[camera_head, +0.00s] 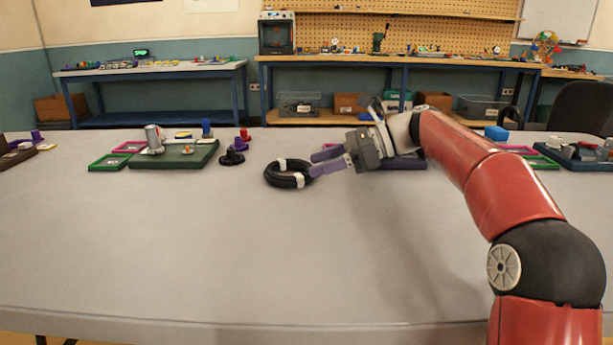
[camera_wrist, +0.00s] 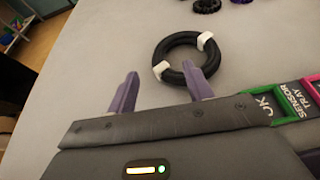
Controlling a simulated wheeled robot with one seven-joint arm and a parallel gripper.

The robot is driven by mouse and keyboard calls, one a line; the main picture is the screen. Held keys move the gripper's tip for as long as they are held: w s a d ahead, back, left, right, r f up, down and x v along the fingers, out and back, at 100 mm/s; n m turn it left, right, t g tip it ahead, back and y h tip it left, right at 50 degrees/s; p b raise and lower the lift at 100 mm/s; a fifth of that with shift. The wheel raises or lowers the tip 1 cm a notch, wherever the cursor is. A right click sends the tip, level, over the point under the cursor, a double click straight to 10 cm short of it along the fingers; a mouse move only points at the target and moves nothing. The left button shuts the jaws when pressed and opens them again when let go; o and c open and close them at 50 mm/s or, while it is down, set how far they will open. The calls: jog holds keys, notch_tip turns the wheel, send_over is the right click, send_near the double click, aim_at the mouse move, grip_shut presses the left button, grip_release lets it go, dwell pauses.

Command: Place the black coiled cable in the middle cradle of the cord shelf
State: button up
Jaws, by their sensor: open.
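The black coiled cable (camera_head: 288,182) lies flat on the grey table as a ring with two white bands; it also shows in the wrist view (camera_wrist: 165,48). My gripper (camera_head: 314,164) is open at the ring's right side in the head view, its purple fingers pointing towards it. In the wrist view my gripper (camera_wrist: 161,72) has one finger overlapping the ring's near edge and the other apart from it to the left. Nothing is clearly held; I cannot tell whether the finger touches the cable. I cannot make out the cord shelf; a purple base (camera_head: 408,163) is mostly hidden behind my gripper.
A dark green tray (camera_head: 185,160) with parts stands to the left, with black and purple pieces beside it. A blue block (camera_head: 496,132) and a dark tray (camera_head: 575,159) are at the right. The wrist view shows a green-framed sensor tray (camera_wrist: 262,106). The front table is clear.

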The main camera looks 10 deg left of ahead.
aim_at(283, 176)
jog(key=x, duration=0.2)
jog(key=b+x, duration=0.1)
jog(key=x, duration=0.4)
jog(key=shift+s+a, duration=0.1)
jog(key=shift+s, duration=0.2)
jog(key=shift+c, duration=0.4)
grip_shut()
